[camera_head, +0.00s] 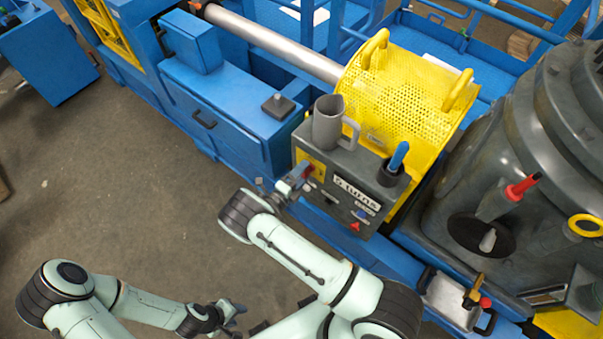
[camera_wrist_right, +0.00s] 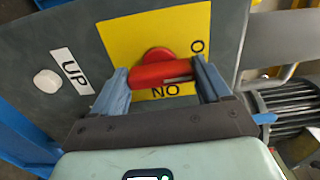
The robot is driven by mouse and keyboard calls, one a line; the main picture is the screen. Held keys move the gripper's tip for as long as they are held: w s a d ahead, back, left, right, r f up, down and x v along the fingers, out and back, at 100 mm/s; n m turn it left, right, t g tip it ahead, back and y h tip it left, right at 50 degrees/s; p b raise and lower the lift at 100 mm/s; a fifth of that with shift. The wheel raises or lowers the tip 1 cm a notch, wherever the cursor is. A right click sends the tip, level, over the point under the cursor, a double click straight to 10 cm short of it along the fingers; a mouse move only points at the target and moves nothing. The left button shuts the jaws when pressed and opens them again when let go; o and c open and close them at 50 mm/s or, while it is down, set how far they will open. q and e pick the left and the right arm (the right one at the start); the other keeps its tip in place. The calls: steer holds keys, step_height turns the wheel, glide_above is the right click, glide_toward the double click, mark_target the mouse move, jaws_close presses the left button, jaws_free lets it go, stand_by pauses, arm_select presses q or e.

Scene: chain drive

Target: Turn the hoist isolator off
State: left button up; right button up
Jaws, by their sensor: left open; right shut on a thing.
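The hoist isolator is a red rotary handle (camera_wrist_right: 150,74) on a yellow plate (camera_wrist_right: 130,35), on the front of the grey control box (camera_head: 345,168). In the right wrist view the handle lies nearly level, close to the letters "NO" (ON seen turned) below it, with "O" to its upper right. My right gripper (camera_head: 297,180) is at the plate, its two blue fingers shut on the handle from both ends. In the head view the handle is mostly hidden by the gripper. My left gripper (camera_head: 233,312) is open and empty, low over the floor, away from the box.
A grey jug (camera_head: 328,125) and a dark cup (camera_head: 391,174) with a blue-handled tool stand on the box. A white "UP" button (camera_wrist_right: 47,81) is beside the plate. A yellow perforated guard (camera_head: 405,85) is behind. The floor (camera_head: 110,190) at left is clear.

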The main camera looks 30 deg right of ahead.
steer(key=shift+w+d+r, duration=0.1)
steer(key=shift+r, duration=0.05)
steer(key=o, duration=1)
arm_select(q)
steer(key=shift+s+f+b, duration=0.9)
steer(key=shift+f+b, duration=0.05)
steer(key=shift+f, duration=0.25)
arm_select(e)
steer(key=v, duration=1.3)
